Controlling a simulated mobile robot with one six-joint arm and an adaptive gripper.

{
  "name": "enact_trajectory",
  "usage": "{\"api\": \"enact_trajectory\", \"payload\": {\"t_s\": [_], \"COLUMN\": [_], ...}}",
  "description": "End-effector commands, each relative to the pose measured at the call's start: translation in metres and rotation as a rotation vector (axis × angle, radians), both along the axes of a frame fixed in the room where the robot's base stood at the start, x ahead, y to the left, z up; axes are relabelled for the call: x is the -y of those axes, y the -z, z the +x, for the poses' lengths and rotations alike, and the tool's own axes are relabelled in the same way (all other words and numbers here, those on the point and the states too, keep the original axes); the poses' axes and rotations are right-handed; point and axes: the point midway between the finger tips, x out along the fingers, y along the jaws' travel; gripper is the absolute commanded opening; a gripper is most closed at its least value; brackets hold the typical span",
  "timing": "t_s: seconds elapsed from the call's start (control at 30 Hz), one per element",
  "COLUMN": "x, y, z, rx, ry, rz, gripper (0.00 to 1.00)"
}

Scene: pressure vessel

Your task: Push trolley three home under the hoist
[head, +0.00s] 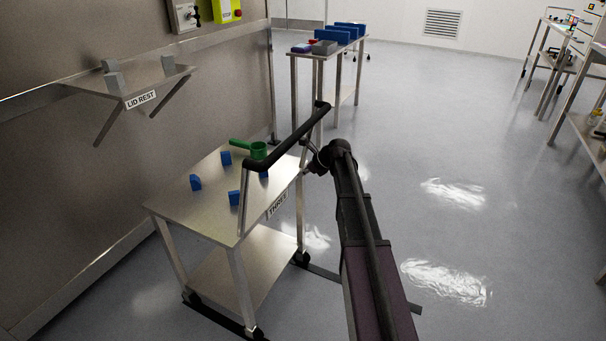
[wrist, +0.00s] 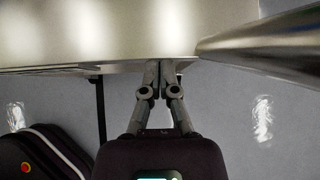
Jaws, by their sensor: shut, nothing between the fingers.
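Trolley three (head: 215,190) is a steel two-shelf trolley with a "THREE" label (head: 277,204) on its near-right edge and a black push handle (head: 290,138) on raised posts. My gripper (head: 312,160) is at the handle side of the trolley, by a handle post. In the wrist view my shut, empty fingers (wrist: 161,70) point at the edge of a bright steel surface (wrist: 100,30); I cannot tell whether they touch it. No hoist is visible.
A steel wall is at left, with a "LID REST" shelf (head: 130,85) holding grey blocks and a control box (head: 187,15). A table (head: 325,50) with blue bins stands behind. Dark strips (head: 330,272) lie on the floor by the castors.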

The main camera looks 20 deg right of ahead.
Motion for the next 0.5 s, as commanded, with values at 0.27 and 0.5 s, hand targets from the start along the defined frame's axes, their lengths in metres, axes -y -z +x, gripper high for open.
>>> {"api": "enact_trajectory", "payload": {"t_s": [0.27,0.5], "x": [0.005,0.025], "y": [-0.003,-0.002], "z": [0.002,-0.018], "rx": [0.01,0.005], "ry": [0.004,0.0], "rz": [0.011,0.003], "gripper": [0.0,0.0]}}
